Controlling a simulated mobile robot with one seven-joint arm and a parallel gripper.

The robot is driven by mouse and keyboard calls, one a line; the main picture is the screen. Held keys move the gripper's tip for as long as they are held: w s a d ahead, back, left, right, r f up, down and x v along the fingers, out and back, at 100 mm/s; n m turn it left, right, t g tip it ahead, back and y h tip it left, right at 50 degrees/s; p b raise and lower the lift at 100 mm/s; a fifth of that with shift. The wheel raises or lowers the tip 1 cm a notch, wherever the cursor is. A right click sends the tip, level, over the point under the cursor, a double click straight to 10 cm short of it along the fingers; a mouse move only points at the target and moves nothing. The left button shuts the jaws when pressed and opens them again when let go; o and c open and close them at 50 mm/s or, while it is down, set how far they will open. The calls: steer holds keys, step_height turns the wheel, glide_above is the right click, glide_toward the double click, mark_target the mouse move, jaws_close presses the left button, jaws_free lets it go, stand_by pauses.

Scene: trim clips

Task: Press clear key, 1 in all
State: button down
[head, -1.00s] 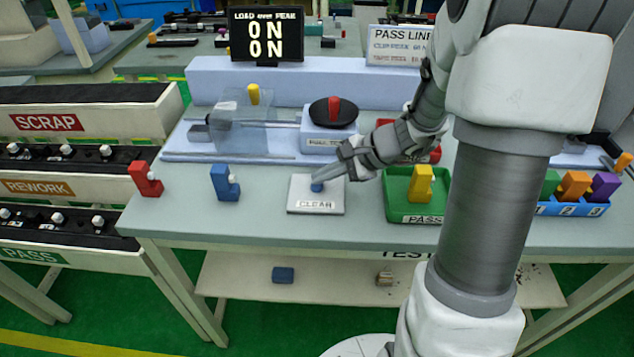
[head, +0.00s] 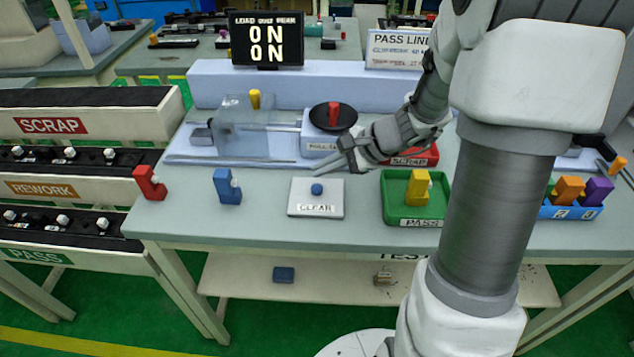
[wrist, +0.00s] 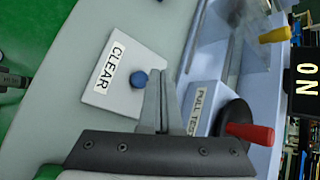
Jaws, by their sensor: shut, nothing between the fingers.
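The clear key is a white square plate (head: 328,198) labelled CLEAR with a round blue button (head: 316,189) on it, on the grey table. In the wrist view the plate (wrist: 107,98) and the blue button (wrist: 140,79) lie beyond the fingertips. My gripper (head: 322,172) is shut and empty. Its tips are above and a little behind the button in the head view, apart from it. In the wrist view my gripper (wrist: 160,72) points just right of the button. A black display (head: 267,39) reads "LOAD over PEAK", "0 N", "0 N".
A pull-test rig with a red-handled knob (head: 333,114) stands behind the plate. A blue clip (head: 227,187) and a red clip (head: 149,183) stand to the left. A green PASS tray (head: 400,207) with a yellow clip (head: 418,187) is right, a red SCRAP tray (head: 424,158) behind it.

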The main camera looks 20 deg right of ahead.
mark_target(323, 187)
step_height(323, 187, up, 3)
steer(key=shift+r+p, duration=0.2)
steer(key=shift+p, duration=0.75)
steer(key=shift+f, duration=0.1)
steer(key=s+a+r+n+g+h+p, duration=0.2)
steer(key=s+a+r+n, duration=0.3)
steer(key=s+r+n, duration=0.4)
steer(key=s+d+r+n+t+h+p, duration=0.1)
steer(key=s+r+n+h, duration=0.4)
steer(key=s, duration=0.6)
step_height(323, 187, up, 3)
steer(key=d+n+t, duration=0.1)
steer(key=d+n, duration=0.1)
steer(key=shift+d+f, duration=0.15)
steer(key=shift+d, duration=0.25)
